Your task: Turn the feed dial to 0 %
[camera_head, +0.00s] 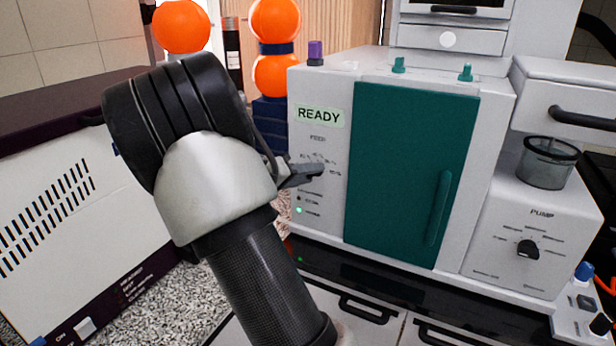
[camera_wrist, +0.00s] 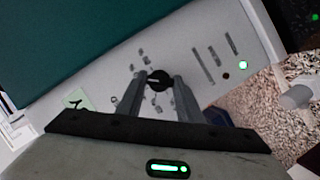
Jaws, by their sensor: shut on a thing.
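The feed dial (camera_wrist: 158,80) is a small round black knob with a pale pointer line, on the light grey panel of the sieve shaker (camera_head: 325,225). Small printed marks surround it. In the wrist view my gripper (camera_wrist: 162,84) has one finger on each side of the dial, shut on it. In the head view my gripper (camera_head: 318,170) reaches the panel below the word FEED and hides the dial. The percentage that the pointer faces is too small to read. A pale green READY display (camera_head: 320,116) is above the dial.
A teal door (camera_head: 405,170) with a vertical handle is right of the panel. The pump unit (camera_head: 535,220) with its own black knob (camera_head: 528,250) stands further right. Orange spheres (camera_head: 275,75) are behind my arm. A white and dark machine (camera_head: 75,215) stands at the left.

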